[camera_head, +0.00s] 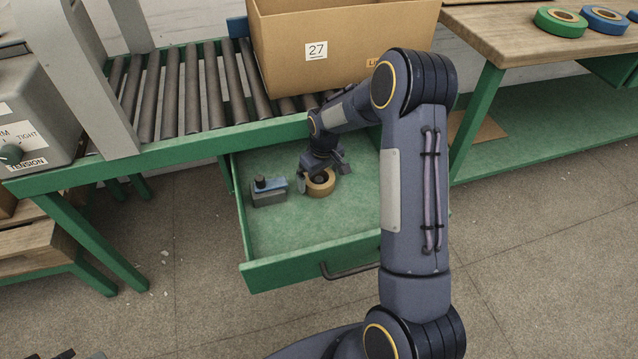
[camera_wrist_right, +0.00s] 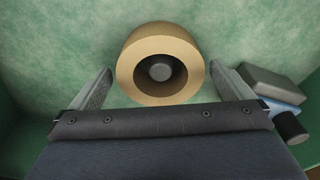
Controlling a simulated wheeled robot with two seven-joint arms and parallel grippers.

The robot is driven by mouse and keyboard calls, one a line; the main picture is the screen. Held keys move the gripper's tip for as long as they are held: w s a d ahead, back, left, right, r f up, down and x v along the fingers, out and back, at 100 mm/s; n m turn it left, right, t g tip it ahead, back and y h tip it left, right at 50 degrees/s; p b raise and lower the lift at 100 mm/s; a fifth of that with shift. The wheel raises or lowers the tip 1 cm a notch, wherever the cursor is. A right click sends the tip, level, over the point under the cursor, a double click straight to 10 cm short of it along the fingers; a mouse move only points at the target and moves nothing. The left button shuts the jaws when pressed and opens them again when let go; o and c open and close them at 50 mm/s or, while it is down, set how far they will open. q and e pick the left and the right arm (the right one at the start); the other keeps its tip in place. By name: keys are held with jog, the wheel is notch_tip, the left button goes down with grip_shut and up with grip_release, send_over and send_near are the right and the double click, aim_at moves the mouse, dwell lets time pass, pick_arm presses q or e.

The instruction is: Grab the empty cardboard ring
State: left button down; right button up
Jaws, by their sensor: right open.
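The cardboard ring (camera_head: 321,187) is tan and lies in the open green drawer (camera_head: 262,221), in the middle of the head view. In the right wrist view the ring (camera_wrist_right: 135,62) shows a wide bore with a dark grey round piece (camera_wrist_right: 160,68) inside it. My right gripper (camera_head: 323,180) reaches down into the drawer at the ring. It is open, with one finger on each side of the ring in the right wrist view (camera_wrist_right: 160,85). I cannot tell whether the fingers touch it.
A grey and blue block with a black knob (camera_head: 268,190) lies in the drawer left of the ring, close to my right gripper. A cardboard box (camera_head: 345,40) marked 27 stands on the roller conveyor (camera_head: 165,90) above. Green and blue tape rolls lie on the bench (camera_head: 500,35) at right.

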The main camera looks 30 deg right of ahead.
jog(key=shift+w+f, duration=0.1)
jog(key=shift+f, duration=0.55)
jog(key=shift+c, duration=0.4)
jog(key=shift+r, duration=0.1)
jog(key=c, duration=0.9)
